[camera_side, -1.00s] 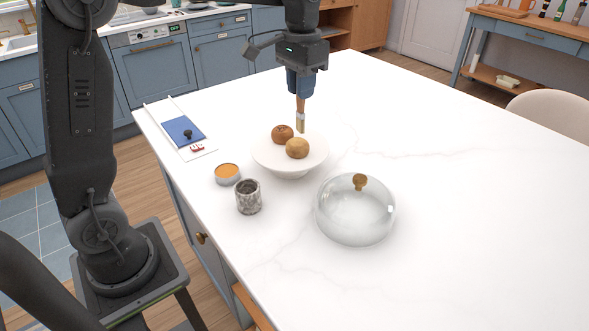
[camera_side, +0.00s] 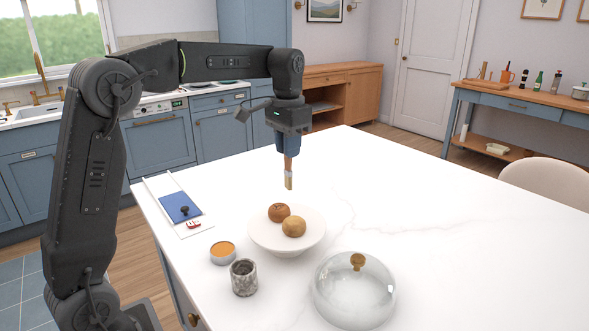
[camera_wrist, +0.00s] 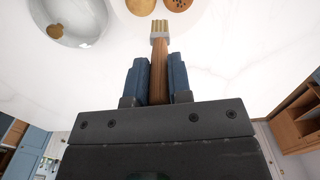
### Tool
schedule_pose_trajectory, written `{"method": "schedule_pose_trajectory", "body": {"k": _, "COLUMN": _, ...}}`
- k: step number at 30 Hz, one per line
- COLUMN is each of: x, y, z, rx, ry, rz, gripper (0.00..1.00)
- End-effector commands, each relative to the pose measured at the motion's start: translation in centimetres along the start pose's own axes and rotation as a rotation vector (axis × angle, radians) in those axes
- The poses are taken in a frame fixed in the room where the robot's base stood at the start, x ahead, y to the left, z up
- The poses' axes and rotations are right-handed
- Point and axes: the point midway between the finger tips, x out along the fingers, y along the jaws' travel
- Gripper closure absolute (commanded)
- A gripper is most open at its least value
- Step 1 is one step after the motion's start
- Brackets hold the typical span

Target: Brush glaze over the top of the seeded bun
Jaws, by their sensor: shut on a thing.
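Two buns sit on a white footed plate (camera_side: 261,238). The rear, darker bun (camera_side: 278,212) looks like the seeded one; it shows dark dots at the top edge of the wrist view (camera_wrist: 178,4). The paler bun (camera_side: 294,228) is in front and also shows in the wrist view (camera_wrist: 140,5). My gripper (camera_side: 287,150) is shut on the wooden handle of a brush (camera_wrist: 159,65). The brush points down, its pale bristles (camera_side: 289,184) above the buns with a gap between. A tin of orange glaze (camera_side: 222,251) stands left of the plate. Any glaze on the bristles cannot be told.
A marbled stone cup (camera_side: 243,278) stands before the tin. A glass dome with a wooden knob (camera_side: 357,262) is at the front right. A white tray (camera_side: 158,186) with a blue item (camera_side: 180,207) lies left. The counter's right and back are clear.

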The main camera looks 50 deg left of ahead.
Motion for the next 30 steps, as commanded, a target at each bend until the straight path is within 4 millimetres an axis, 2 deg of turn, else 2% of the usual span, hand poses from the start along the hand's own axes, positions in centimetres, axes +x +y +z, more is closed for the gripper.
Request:
{"method": "schedule_pose_trajectory", "body": {"k": 1, "x": -0.4, "y": -1.5, "z": -0.4, "rx": -0.006, "ry": 0.001, "rz": 0.000, "gripper": 1.00}}
{"method": "schedule_pose_trajectory", "body": {"k": 3, "x": -0.9, "y": -2.8, "z": -0.6, "rx": -0.004, "ry": 0.000, "rz": 0.000, "gripper": 1.00}}
{"method": "schedule_pose_trajectory", "body": {"k": 7, "x": -1.2, "y": -4.2, "z": -0.8, "rx": 0.000, "ry": -0.001, "rz": 0.001, "gripper": 1.00}}
{"method": "schedule_pose_trajectory", "body": {"k": 11, "x": -0.5, "y": -4.3, "z": -0.8, "rx": 0.002, "ry": -0.004, "rz": 0.002, "gripper": 1.00}}
{"method": "schedule_pose_trajectory", "body": {"k": 24, "x": 3.7, "y": -4.2, "z": -0.8, "rx": 0.001, "ry": -0.003, "rz": 0.001, "gripper": 1.00}}
{"method": "schedule_pose_trajectory", "body": {"k": 30, "x": 4.5, "y": -4.2, "z": -0.8, "rx": 0.001, "ry": -0.001, "rz": 0.001, "gripper": 1.00}}
